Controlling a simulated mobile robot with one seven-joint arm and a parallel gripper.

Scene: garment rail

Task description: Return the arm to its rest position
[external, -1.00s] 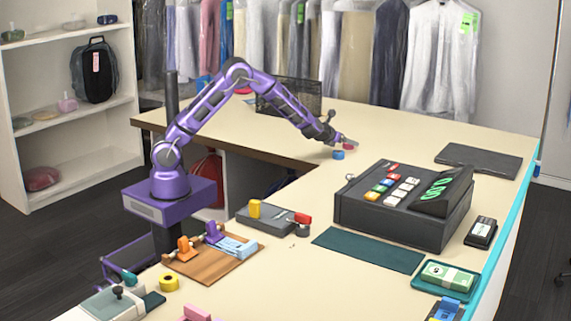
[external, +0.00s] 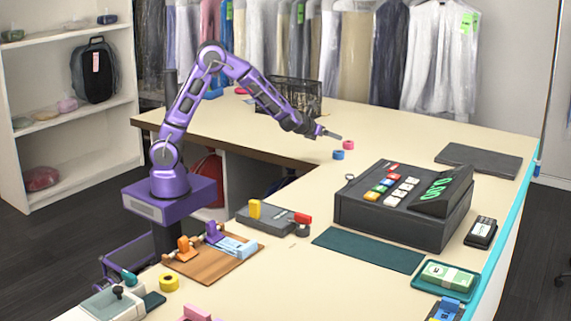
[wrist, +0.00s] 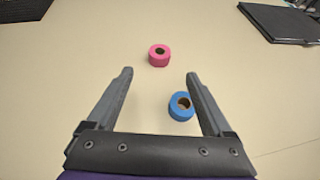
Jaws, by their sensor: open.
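My purple arm stands on its base at the left of the external view and reaches right over the counter (external: 400,130). My gripper (external: 334,135) is above the counter; in the wrist view (wrist: 160,88) its two fingers are spread wide apart with nothing held. A pink tape roll (external: 348,145) lies on the counter just right of the fingertips; it also shows ahead of the fingers in the wrist view (wrist: 159,60). A blue tape roll (external: 338,155) lies nearer the front, and in the wrist view (wrist: 178,112) it appears between the fingers, below them.
A black cash register (external: 375,220) stands on the counter to the right. A black mesh basket (external: 288,95) is behind the arm. A dark flat pad (external: 478,160) lies at back right. Bagged garments (external: 435,60) hang behind. The counter around the tape rolls is clear.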

